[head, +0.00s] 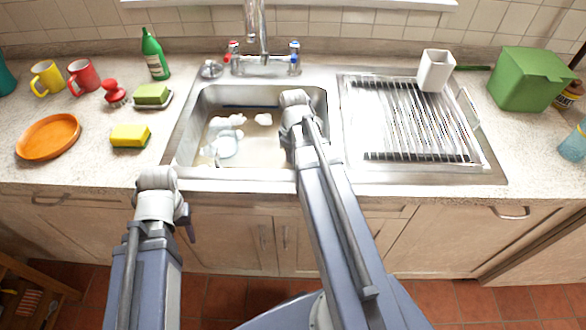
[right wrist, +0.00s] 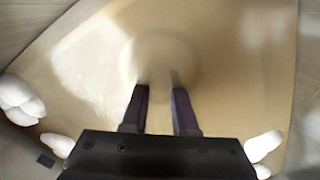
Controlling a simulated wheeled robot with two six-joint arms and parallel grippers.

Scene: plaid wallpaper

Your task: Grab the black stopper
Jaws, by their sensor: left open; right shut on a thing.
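The sink (head: 178,150) holds cloudy, soapy water. My right arm reaches into its right part, and that gripper is hidden behind the arm in the head view. In the right wrist view my right gripper (right wrist: 159,86) points down into the water, its two purple fingers a small gap apart, at the near edge of a blurred round drain shape (right wrist: 165,50). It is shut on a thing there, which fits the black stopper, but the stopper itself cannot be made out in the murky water. My left gripper (head: 188,222) is open and empty in front of the counter.
White foam clumps (head: 228,122) float in the sink; others show in the right wrist view (right wrist: 22,98). The faucet (head: 262,40) stands behind. A drying rack (head: 410,125) with a white cup (head: 435,72) is right. A yellow sponge (head: 130,135) and orange plate (head: 48,137) lie left.

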